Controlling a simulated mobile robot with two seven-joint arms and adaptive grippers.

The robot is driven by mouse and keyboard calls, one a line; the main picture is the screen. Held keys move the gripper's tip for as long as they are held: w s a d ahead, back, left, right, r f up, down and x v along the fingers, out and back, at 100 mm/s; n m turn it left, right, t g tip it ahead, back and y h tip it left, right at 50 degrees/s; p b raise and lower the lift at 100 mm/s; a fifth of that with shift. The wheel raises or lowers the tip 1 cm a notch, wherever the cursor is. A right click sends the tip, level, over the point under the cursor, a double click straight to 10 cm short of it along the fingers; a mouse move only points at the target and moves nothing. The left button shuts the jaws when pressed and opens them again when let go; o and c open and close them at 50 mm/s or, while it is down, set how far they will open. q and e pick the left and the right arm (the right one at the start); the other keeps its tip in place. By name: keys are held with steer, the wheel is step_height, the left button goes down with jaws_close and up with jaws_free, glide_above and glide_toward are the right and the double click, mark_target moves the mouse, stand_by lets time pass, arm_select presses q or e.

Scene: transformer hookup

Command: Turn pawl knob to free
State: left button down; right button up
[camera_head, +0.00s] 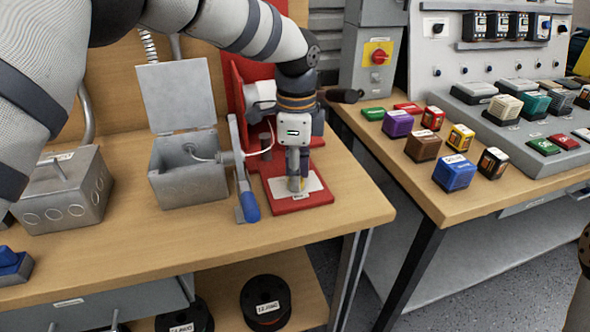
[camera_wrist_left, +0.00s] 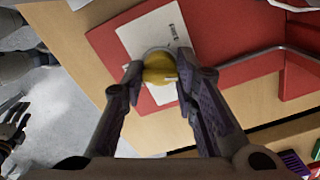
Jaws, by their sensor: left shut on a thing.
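The pawl knob, a round yellow knob with a pale rim, shows in the left wrist view (camera_wrist_left: 158,68) between my left gripper's fingertips (camera_wrist_left: 160,80). It stands over a white printed label on the red stand's base (camera_head: 300,203). In the head view my left gripper (camera_head: 297,183) points down onto that label and is shut on the knob, mostly hiding it. Which way the knob is turned cannot be read. A dark jaw-like part at the left edge of the left wrist view appears to be my right gripper (camera_wrist_left: 12,130); its jaws are too small to judge.
A lever with a blue handle (camera_head: 250,208) stands just left of the base. An open grey box (camera_head: 190,187) and a closed grey box (camera_head: 65,200) are further left. The right table holds several coloured blocks, including a blue one (camera_head: 454,175). The front-right bench corner is clear.

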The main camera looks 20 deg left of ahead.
arm_select(q)
steer(key=n, duration=0.3)
steer(key=shift+n, duration=0.4)
steer(key=n, duration=0.3)
steer(key=shift+p, duration=0.3)
steer(key=n, duration=0.6)
steer(key=shift+n, duration=0.3)
steer(key=c, duration=1.3)
jaws_free()
step_height(320, 180, up, 12)
